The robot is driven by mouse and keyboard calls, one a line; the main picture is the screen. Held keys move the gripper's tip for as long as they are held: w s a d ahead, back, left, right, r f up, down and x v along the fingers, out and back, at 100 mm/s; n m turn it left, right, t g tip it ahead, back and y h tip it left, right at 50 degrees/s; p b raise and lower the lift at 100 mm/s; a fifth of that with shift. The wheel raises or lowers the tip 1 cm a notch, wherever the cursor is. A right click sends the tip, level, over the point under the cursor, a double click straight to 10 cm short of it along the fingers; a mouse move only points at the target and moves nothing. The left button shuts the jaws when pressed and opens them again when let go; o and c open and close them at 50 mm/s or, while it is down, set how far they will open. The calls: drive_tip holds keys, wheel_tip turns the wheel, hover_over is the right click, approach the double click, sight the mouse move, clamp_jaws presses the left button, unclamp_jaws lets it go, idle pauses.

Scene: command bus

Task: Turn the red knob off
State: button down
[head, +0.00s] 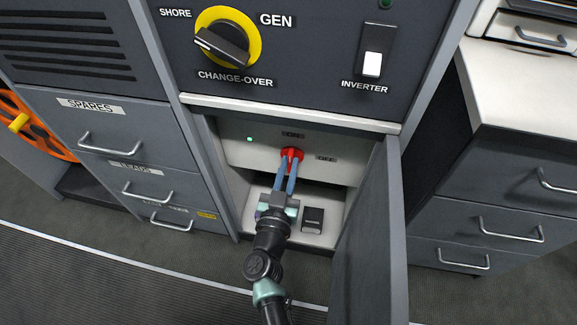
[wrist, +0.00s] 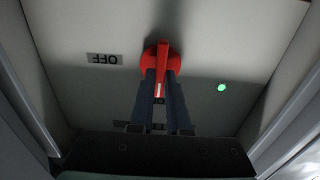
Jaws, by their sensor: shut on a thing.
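The red knob (head: 291,157) is on a pale panel inside an open compartment below the change-over panel. In the head view an "ON" label (head: 292,134) is above it and an "OFF" label (head: 326,158) is to its right. My gripper (head: 290,166) reaches into the compartment, its blue fingers shut on the knob. The wrist view shows the red knob (wrist: 163,60) with its handle between my fingers (wrist: 160,84) and a white mark pointing to the partly hidden label below. The "OFF" label (wrist: 104,59) reads upside down there, to the left.
A small green light (wrist: 222,87) is lit on the panel. The open compartment door (head: 370,240) stands close on the right. A dark block (head: 312,220) is on the compartment floor. Above are the yellow-ringed change-over switch (head: 228,40) and the inverter switch (head: 373,52). Drawers flank both sides.

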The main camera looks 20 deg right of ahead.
drive_tip(key=shift+m, duration=0.4)
drive_tip(key=m+p, duration=0.1)
drive_tip(key=m, duration=0.2)
drive_tip(key=shift+s+m, duration=0.1)
drive_tip(key=shift+m, duration=0.3)
drive_tip(key=m, duration=0.4)
drive_tip(key=m+b, duration=0.1)
drive_tip(key=m, duration=0.3)
drive_tip(key=f+m, duration=0.1)
drive_tip(key=m, duration=0.4)
drive_tip(key=shift+s+d+b, duration=0.15)
drive_tip(key=shift+d+b, duration=0.1)
drive_tip(key=shift+b, duration=0.05)
drive_tip(key=shift+m, duration=0.3)
drive_tip(key=c, duration=0.9)
unclamp_jaws()
drive_tip(key=shift+r, duration=0.1)
